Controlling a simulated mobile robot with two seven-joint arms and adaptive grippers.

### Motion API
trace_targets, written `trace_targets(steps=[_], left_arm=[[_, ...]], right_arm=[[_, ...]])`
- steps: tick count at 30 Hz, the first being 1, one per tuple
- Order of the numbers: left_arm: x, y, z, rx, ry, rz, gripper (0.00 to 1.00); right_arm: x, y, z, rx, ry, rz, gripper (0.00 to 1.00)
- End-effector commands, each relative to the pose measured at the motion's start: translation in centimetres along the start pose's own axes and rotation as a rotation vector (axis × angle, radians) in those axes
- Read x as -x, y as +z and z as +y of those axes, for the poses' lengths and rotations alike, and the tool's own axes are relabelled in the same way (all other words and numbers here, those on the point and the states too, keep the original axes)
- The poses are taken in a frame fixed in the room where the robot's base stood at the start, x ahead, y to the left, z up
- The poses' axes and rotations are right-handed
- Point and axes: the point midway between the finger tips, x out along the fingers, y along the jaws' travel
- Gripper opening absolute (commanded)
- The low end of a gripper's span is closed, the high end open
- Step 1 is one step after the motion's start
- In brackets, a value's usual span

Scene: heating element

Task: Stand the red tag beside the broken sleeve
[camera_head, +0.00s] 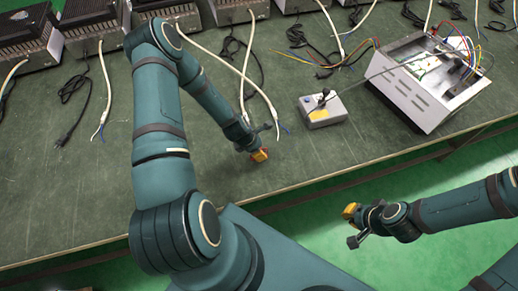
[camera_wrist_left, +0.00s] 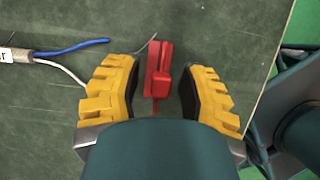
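The red tag (camera_wrist_left: 158,72) is on the green table top in the left wrist view. My left gripper (camera_wrist_left: 158,85) is open around it, with its yellow fingers apart on both sides and a gap showing at each. In the head view my left gripper (camera_head: 259,156) is low over the table near its front edge.
A grey box with a yellow label (camera_head: 322,111) stands to the right on the table. An open metal case (camera_head: 428,85) with wires is further right. Dark heater units (camera_head: 95,22) and loose cables line the back. Table space at the front left is clear.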

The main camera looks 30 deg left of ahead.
Motion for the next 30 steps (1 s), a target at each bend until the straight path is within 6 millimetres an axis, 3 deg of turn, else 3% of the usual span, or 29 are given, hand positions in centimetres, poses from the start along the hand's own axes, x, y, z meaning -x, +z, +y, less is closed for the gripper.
trace_targets(steps=[5,8,21,30], left_arm=[[0.5,0.2,0.0,0.000,0.000,0.000,0.40],[1.8,0.2,0.2,0.001,0.003,0.000,0.40],[10.3,0.1,0.1,0.002,0.003,0.001,0.40],[12.3,0.1,0.0,-0.001,0.000,0.000,0.40]], right_arm=[[0.4,-0.1,-0.1,-0.001,0.000,0.003,0.00],[0.6,-0.2,-0.2,-0.001,0.000,0.005,0.00],[1.8,-0.8,-0.7,-0.006,0.002,0.018,0.00],[2.0,-1.0,-0.8,-0.006,0.002,0.021,0.00]])
